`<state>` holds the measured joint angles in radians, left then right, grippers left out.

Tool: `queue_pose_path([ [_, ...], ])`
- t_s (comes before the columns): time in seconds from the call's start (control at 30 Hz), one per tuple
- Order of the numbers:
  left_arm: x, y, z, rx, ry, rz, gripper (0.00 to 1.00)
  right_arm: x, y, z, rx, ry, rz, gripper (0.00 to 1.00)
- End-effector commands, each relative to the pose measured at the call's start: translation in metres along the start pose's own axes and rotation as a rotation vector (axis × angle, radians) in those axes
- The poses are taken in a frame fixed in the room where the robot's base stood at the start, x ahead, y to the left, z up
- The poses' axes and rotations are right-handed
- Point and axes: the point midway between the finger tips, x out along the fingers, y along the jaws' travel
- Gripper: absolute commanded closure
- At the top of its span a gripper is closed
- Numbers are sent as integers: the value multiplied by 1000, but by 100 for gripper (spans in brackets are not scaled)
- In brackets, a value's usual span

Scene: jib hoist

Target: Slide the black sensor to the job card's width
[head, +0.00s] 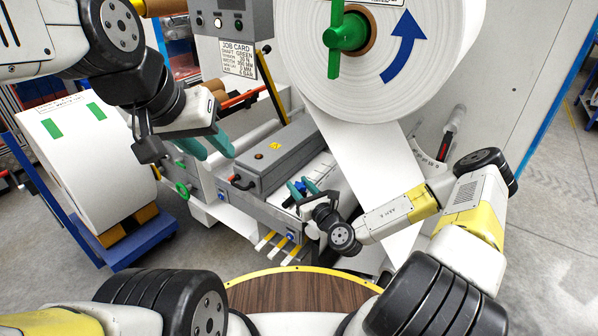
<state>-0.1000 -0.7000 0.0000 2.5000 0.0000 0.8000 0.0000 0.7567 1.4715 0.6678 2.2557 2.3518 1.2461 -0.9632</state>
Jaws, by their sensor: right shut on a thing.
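The job card (238,58) is fixed to the machine's grey front at the top; its width line is too small to read surely. My right gripper (300,188) is at the front roller of the machine, with its teal fingers closed around a small part with blue on it. This part appears to be the black sensor; its body is mostly hidden by the fingers and wrist.
A large white roll (375,60) with a green handle (346,35) and a blue arrow hangs at top right, its web running down. A grey box (285,152) sits left of my right gripper. A white roll on a blue cart (150,240) stands left.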

Motion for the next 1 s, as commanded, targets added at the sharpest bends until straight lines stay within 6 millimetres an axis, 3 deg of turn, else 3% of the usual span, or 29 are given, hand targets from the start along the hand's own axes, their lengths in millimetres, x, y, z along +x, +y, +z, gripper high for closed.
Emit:
queue_pose_path([
  [0.17,0,0,0,0,0,0,64,1,0,3,-1,-8,-1,100],
  [0.2,0,0,0,0,0,0,64,1,0,3,-1,-8,-1,59],
  [0.3,0,0,0,0,0,0,64,1,0,2,-1,-7,0,41],
  [0.67,0,0,0,0,0,0,64,-3,0,1,0,-3,1,41],
  [1.0,0,0,0,0,0,0,64,-56,0,1,0,-3,1,41],
])
